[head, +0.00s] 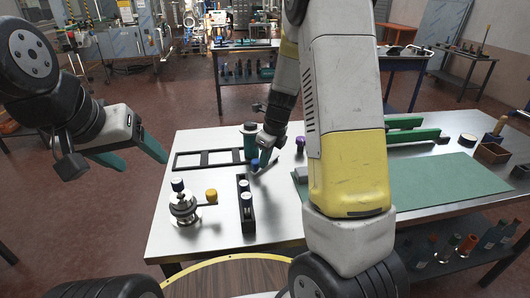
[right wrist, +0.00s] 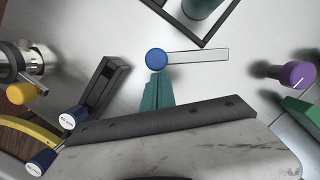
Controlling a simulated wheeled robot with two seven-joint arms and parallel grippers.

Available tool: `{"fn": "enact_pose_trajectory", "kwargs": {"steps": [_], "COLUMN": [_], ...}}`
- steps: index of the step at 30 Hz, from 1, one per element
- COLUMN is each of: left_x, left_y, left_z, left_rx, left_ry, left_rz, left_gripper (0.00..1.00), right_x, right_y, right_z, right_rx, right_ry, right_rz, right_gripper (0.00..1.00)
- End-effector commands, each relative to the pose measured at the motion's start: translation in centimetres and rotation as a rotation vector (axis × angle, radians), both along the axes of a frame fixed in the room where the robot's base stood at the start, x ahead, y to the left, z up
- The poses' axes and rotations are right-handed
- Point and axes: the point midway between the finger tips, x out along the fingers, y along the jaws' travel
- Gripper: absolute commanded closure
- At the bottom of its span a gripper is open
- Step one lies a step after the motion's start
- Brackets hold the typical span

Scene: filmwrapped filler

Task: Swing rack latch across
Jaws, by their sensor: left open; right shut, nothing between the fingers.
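The rack latch is a flat pale bar (right wrist: 200,56) with a round blue knob (right wrist: 156,59) at its left end in the right wrist view. In the head view the blue knob (head: 255,163) shows just in front of the black rack (head: 208,158), beside a dark green cylinder (head: 250,143). My right gripper (right wrist: 157,76) is shut and empty, its teal fingertips right at the knob's near side; whether they touch it I cannot tell. My left gripper (head: 146,165) is open and empty, raised off the table's left side.
A black holder (head: 247,213) with blue-capped pieces and a metal fixture with a yellow knob (head: 211,195) stand on the near left of the table. A purple knob (right wrist: 298,74) lies to the right. A green mat (head: 450,185) covers the right side.

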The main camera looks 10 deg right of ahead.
Motion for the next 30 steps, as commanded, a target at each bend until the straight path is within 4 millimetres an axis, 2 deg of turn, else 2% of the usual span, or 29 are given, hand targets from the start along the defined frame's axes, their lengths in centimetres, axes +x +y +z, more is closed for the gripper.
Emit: {"fn": "enact_pose_trajectory", "kwargs": {"steps": [3, 11, 21, 30], "left_x": [0.0, 0.0, 0.0, 0.0], "left_y": [0.0, 0.0, 0.0, 0.0], "left_z": [0.0, 0.0, 0.0, 0.0], "left_rx": [0.0, 0.0, 0.0, 0.0], "left_ry": [0.0, 0.0, 0.0, 0.0], "left_rz": [0.0, 0.0, 0.0, 0.0], "left_gripper": [0.33, 0.33, 0.33, 0.33], "right_x": [0.7, 2.7, 5.2, 6.4], "right_y": [1.3, 3.1, 4.3, 4.7], "right_z": [0.0, -0.1, -0.1, -0.1], "right_rx": [-0.002, -0.003, -0.001, 0.0], "right_ry": [0.001, -0.001, 0.0, 0.001], "right_rz": [-0.106, -0.35, -0.345, -0.344], "right_gripper": [1.0, 1.0, 1.0, 1.0]}}
